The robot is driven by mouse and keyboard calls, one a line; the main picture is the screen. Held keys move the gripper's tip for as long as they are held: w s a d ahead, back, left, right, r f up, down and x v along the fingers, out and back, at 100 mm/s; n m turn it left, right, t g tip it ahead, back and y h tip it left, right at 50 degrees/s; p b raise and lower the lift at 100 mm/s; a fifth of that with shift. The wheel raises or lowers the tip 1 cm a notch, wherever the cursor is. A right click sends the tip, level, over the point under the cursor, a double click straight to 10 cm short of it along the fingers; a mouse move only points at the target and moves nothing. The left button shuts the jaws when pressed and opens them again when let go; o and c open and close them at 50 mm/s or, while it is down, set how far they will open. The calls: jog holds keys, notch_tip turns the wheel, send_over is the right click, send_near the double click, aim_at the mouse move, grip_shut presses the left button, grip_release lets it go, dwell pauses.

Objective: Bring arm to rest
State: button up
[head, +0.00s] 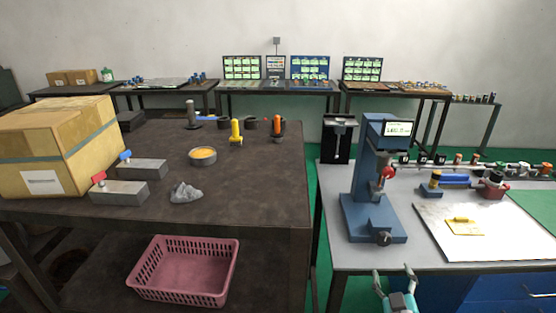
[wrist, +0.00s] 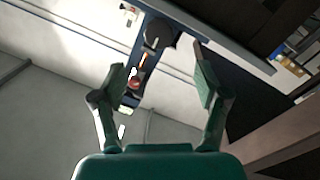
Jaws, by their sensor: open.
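My gripper (head: 395,277) shows at the bottom of the head view, in front of the grey workbench (head: 345,262). In the wrist view my gripper (wrist: 160,74) has its two green-padded fingers spread wide with nothing between them. A blue press-like machine (head: 366,160) with a lit display and a red knob stands upright on the bench, beyond my gripper. It also seems to show tilted beyond the fingers in the wrist view (wrist: 132,90). My gripper looks apart from the bench and the machine. Most of my arm is out of view.
The dark table (head: 255,200) on the left carries a cardboard box (head: 55,150) and metal parts. A pink basket (head: 183,272) sits below.

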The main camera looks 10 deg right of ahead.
jog(key=s+a+f+y, duration=0.2)
jog(key=s+a+f, duration=0.2)
jog(key=s+a, duration=0.4)
jog(key=s+a+f+y, duration=0.1)
jog(key=s+a+f, duration=0.3)
jog(key=s+a, duration=0.5)
jog(key=s+a+r+g+y, duration=0.1)
jog(key=s+a+r+y, duration=0.1)
jog(key=s, duration=0.9)
jog(key=s+a+r+m+y, duration=0.1)
jog(key=s+a+r, duration=0.1)
jog(key=s, duration=0.8)
jog(key=shift+s+a+g+y, duration=0.35)
jog(key=shift+a+g+y, duration=0.05)
jog(key=shift+a, duration=0.05)
jog(key=shift+r, duration=0.1)
